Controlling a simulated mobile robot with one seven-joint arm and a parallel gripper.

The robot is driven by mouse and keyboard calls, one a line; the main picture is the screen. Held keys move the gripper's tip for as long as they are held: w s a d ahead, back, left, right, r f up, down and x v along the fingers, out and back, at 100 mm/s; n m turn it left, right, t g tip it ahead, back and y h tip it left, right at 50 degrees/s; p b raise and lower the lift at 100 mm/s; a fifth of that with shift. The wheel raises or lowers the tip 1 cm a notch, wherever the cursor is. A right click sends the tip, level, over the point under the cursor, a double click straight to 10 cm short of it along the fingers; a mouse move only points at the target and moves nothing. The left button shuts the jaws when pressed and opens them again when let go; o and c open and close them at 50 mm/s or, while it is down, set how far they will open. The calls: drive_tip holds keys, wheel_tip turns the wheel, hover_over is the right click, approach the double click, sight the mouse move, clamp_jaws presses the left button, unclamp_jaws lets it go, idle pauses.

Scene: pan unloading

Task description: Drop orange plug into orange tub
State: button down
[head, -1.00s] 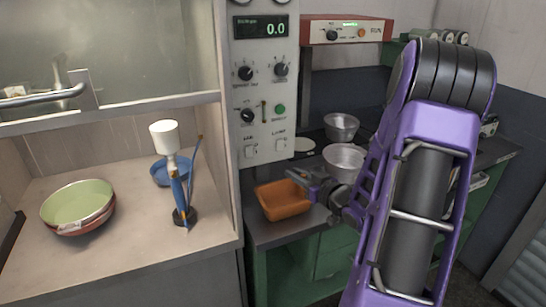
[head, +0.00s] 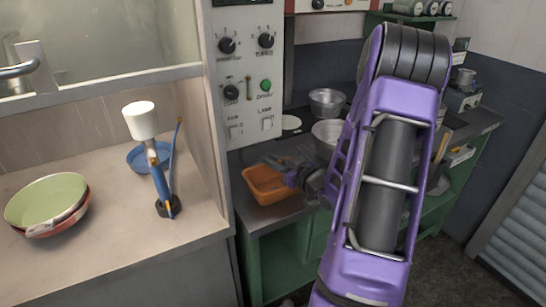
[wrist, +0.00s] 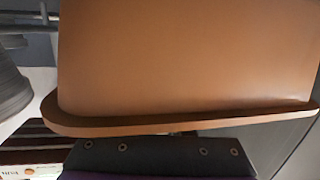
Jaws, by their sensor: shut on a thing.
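The orange tub (head: 262,194) sits on the dark bench in the head view. My gripper (head: 277,172) is at the tub's right side, over its opening, and looks closed. I do not make out the orange plug; anything between the jaws is hidden or too small to tell. In the wrist view the tub's orange wall and rim (wrist: 180,70) fill most of the picture, very close. The dark edge of my gripper's body shows below the rim. The fingertips are hidden there.
Two metal bowls (head: 327,136) (head: 326,101) stand behind my gripper, close to my arm. A control panel (head: 248,70) rises behind the tub at left. The left counter holds a green bowl (head: 48,198), a blue bowl (head: 137,158) and a white-topped stand (head: 140,120).

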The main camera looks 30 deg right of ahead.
drive_tip(key=shift+f, duration=0.4)
drive_tip(key=c, duration=0.8)
unclamp_jaws()
drive_tip(key=shift+o, duration=0.2)
drive_tip(key=v, duration=1.7)
drive_tip(key=shift+s, duration=0.25)
